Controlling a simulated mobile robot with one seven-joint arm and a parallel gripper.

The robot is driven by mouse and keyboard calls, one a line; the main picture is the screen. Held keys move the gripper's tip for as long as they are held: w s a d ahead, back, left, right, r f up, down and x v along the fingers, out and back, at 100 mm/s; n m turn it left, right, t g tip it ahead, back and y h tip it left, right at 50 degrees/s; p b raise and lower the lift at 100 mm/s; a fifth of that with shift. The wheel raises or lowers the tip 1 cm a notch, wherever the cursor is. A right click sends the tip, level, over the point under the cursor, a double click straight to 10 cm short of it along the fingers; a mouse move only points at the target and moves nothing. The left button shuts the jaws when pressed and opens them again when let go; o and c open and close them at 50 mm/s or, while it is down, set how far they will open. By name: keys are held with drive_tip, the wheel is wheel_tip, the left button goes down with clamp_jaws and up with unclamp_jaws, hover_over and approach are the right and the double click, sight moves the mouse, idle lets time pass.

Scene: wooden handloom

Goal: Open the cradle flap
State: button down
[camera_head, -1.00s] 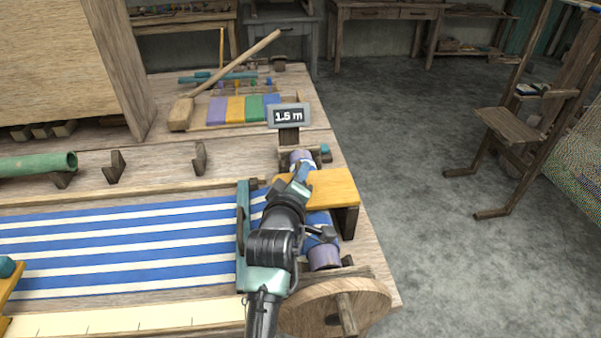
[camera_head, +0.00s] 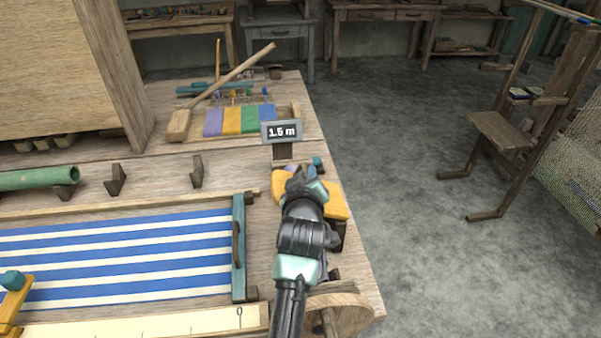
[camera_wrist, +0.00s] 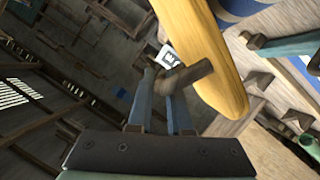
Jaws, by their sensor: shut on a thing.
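The cradle flap is a yellow-orange board (camera_head: 335,203) at the right end of the loom table, partly hidden behind my arm. In the wrist view the flap (camera_wrist: 208,45) runs long and close beside my fingers, with a brown wooden handle (camera_wrist: 203,74) standing out from it. My gripper (camera_head: 306,180) is over the flap in the head view. In the wrist view its blue fingers (camera_wrist: 163,88) are shut on the handle. A blue roll (camera_wrist: 232,8) shows behind the flap. In the head view my arm hides most of the roll, so the flap's exact tilt is unclear.
A blue-and-white striped cloth (camera_head: 120,260) lies left of a teal bar (camera_head: 239,247). A wooden wheel (camera_head: 338,308) is at the front. Open floor (camera_head: 410,190) lies to the right.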

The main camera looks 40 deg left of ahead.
drive_tip(key=w+d+m+g+y+b, duration=0.4)
drive_tip(key=w+d+m+b, duration=0.4)
drive_tip(key=w, duration=0.3)
drive_tip(key=shift+w+d+r+m+g+y, duration=0.25)
drive_tip(key=shift+d+r+m+g, duration=0.3)
drive_tip(key=shift+d+m, duration=0.35)
drive_tip(key=shift+f, duration=0.1)
drive_tip(key=c, duration=0.8)
unclamp_jaws()
drive_tip(key=shift+c, duration=0.2)
